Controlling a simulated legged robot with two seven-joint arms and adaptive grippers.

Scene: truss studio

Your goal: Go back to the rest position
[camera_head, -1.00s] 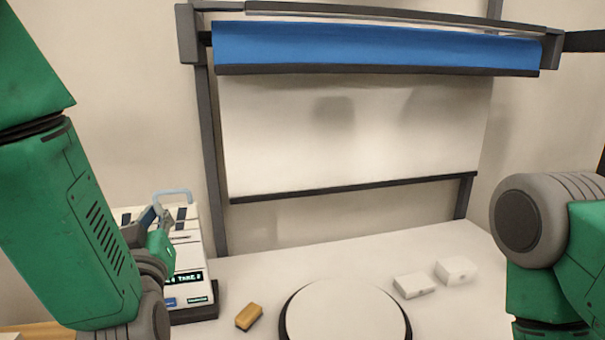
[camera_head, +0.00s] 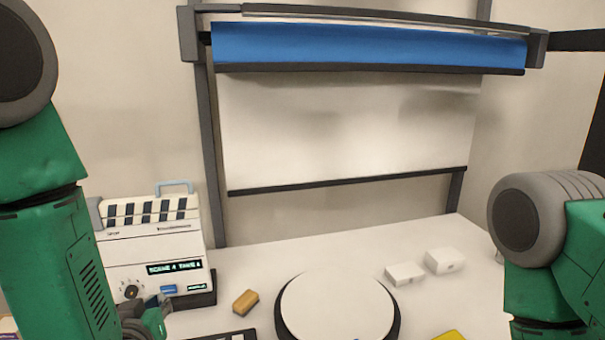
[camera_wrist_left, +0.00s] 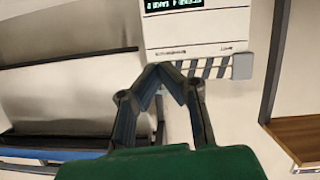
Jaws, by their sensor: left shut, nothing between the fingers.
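My left gripper (camera_head: 150,316) is low at the left in the head view, in front of the lower edge of the white display device and partly hidden by my left arm. In the left wrist view the two fingers (camera_wrist_left: 160,70) meet at their tips, shut with nothing between them. The white device (camera_head: 150,243) with its lit text display stands behind the gripper. It also shows upside down at the top of the left wrist view (camera_wrist_left: 195,28). My right arm shows at the right edge of the head view, but its gripper is out of view.
A round white turntable (camera_head: 336,303) with a dark rim stands at front centre. A tan block (camera_head: 245,301) lies left of it. Two small white boxes (camera_head: 404,273) (camera_head: 445,260) lie behind it to the right. A blue roll (camera_head: 370,47) hangs above a white backdrop on a dark frame.

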